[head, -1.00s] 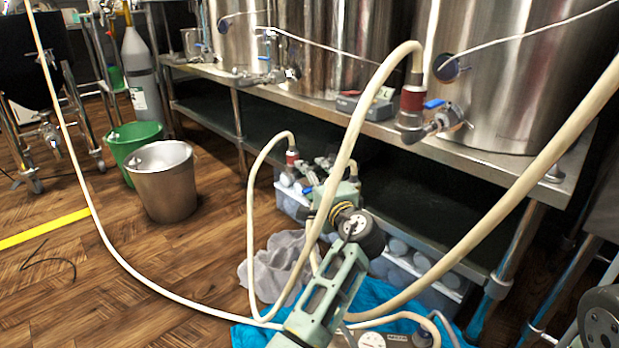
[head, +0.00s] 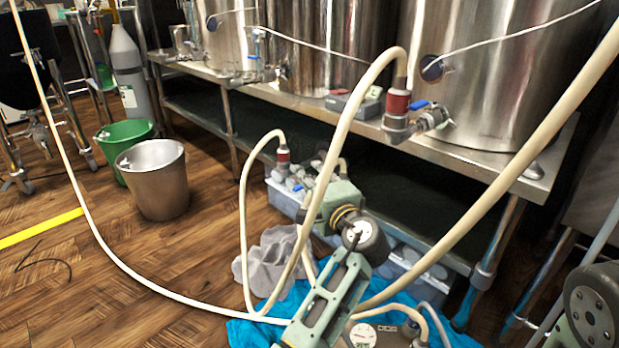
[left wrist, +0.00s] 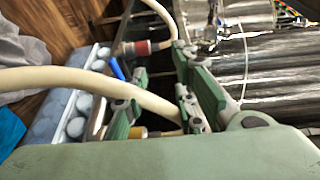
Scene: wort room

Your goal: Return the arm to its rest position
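My left arm comes up from the bottom middle of the head view. Its green left gripper (head: 312,178) is in front of the shelf under the steel vessels, near cream hoses. In the left wrist view the gripper's green fingers (left wrist: 160,112) stand apart. A cream hose (left wrist: 90,82) crosses the view at the fingers, and I cannot tell whether it passes between or beyond them. I see nothing clearly gripped. Part of my right arm shows at the right edge of the head view; its gripper is out of view.
A cream hose with a red fitting (head: 397,103) hangs from a vessel (head: 500,60) on the steel bench (head: 470,160). A bin of pale round items (head: 283,200), a grey cloth (head: 268,262) and a blue cloth (head: 245,332) lie near my arm. A steel bucket (head: 155,185) stands left.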

